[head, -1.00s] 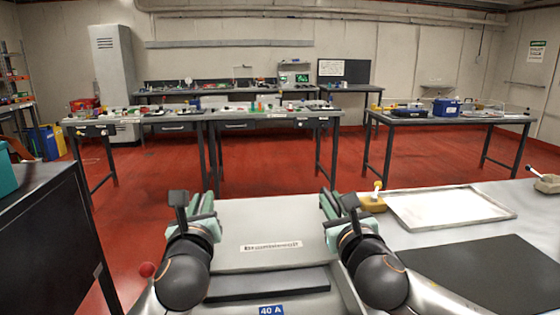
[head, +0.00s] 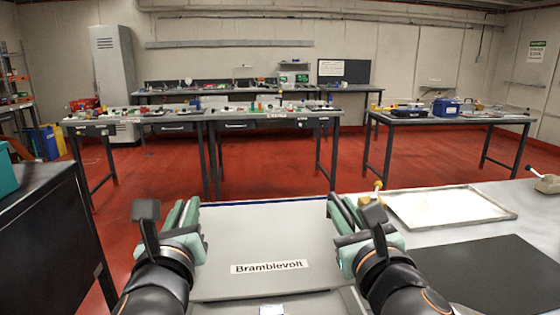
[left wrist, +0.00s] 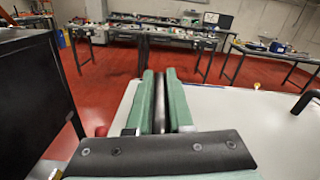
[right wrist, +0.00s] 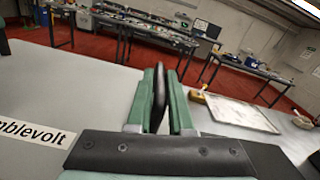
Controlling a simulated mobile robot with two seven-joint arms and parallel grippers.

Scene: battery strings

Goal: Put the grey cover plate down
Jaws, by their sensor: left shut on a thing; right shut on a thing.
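The grey cover plate (head: 265,230) carries a white "Bramblevolt" label and lies roughly level between my two grippers, close in front of me. My left gripper (head: 188,210) is at its left side, shut on a dark handle, seen between the green fingers in the left wrist view (left wrist: 160,105). My right gripper (head: 340,212) is at its right side, shut on another dark handle, which shows in the right wrist view (right wrist: 159,92). The plate hides most of what is beneath it.
On the pale bench to the right are a shallow white-bottomed tray (head: 450,207), a yellow item (head: 371,197) and a dark mat (head: 475,270). A black cabinet (head: 50,240) stands at the left. Cluttered workbenches stand across the red floor.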

